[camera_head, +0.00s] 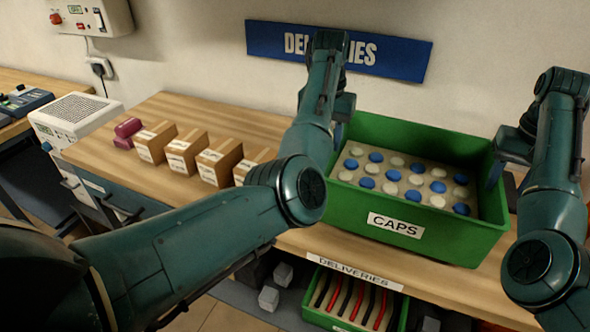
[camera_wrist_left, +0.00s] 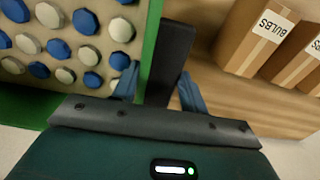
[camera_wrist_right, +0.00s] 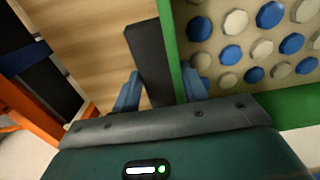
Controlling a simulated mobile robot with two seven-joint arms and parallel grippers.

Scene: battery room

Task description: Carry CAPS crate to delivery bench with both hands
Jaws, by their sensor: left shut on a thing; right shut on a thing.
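The green CAPS crate (camera_head: 440,240) holds rows of blue and white caps and sits level over the right part of the wooden delivery bench (camera_head: 225,122), under the blue DELIVERIES sign (camera_head: 400,61). I cannot tell whether its base touches the top. My left gripper (camera_head: 343,107) is at its left wall; in the left wrist view (camera_wrist_left: 158,88) its fingers straddle a dark handle (camera_wrist_left: 167,65) beside the green wall. My right gripper (camera_head: 499,165) is at the right wall; in the right wrist view (camera_wrist_right: 160,90) its fingers hold the matching dark handle (camera_wrist_right: 147,55).
Several cardboard boxes (camera_head: 185,152) and pink packs (camera_head: 128,131) stand on the bench left of the crate, partly behind my left arm. A second green crate (camera_head: 320,313) with red and black items is below the bench front. A white unit (camera_head: 75,120) stands left.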

